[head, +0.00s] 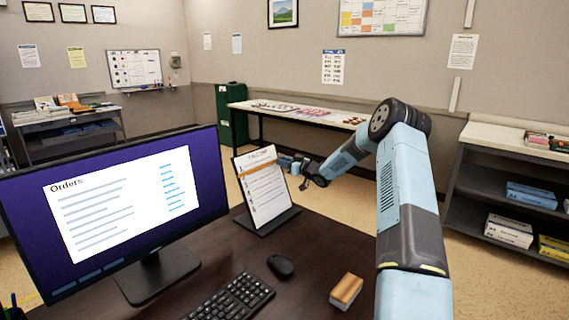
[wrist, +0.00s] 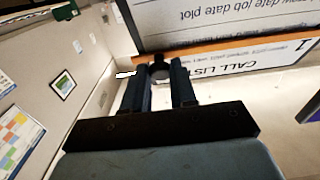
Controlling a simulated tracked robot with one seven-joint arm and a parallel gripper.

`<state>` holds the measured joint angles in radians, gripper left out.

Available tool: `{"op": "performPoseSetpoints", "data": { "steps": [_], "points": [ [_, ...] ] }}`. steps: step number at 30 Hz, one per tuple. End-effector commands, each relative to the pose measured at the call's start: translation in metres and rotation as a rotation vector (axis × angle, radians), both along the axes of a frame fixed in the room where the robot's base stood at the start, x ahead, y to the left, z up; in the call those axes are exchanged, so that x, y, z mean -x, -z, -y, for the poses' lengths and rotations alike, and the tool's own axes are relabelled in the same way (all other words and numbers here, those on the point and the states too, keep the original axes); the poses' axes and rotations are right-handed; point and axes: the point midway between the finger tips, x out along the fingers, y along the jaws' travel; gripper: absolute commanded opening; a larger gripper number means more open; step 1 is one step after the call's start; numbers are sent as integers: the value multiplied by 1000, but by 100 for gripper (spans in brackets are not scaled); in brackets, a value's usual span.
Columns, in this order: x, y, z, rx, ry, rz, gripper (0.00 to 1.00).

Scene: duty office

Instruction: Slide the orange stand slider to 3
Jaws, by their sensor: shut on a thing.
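The call list stand (head: 268,195) stands upright on the desk, right of the monitor, holding a white printed sheet. The orange slider (head: 259,169) lies across the upper part of the sheet, under the "CALL LIST" heading. In the wrist view the sheet appears upside down, and the orange slider (wrist: 235,47) runs beside the heading and a numeral 1. My gripper (head: 291,164) is at the slider's right end. In the wrist view, my gripper (wrist: 163,72) is shut on the slider's dark end knob. The numerals are too small to read in the head view.
The monitor (head: 120,205) stands left of the stand. A keyboard (head: 235,298), a mouse (head: 280,266) and a wood-coloured block (head: 346,291) lie on the desk in front. The desk around the stand's foot is clear.

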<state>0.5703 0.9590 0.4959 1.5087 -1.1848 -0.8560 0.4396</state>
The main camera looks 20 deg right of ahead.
Motion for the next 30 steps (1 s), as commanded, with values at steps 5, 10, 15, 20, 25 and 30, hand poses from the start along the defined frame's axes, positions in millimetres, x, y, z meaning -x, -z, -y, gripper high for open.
{"op": "performPoseSetpoints", "data": {
  "steps": [5, 10, 15, 20, 25, 30],
  "points": [
    [0, 0, 1, 0, 2, 0, 0],
    [2, 8, 3, 0, 3, -2, 0],
    [12, 37, 9, 0, 2, -5, 0],
    [20, 63, 15, 1, 2, -3, 0],
    [22, 65, 16, 1, 2, -1, 0],
    [21, 65, 16, 1, 2, -1, 30]
  ]
}}
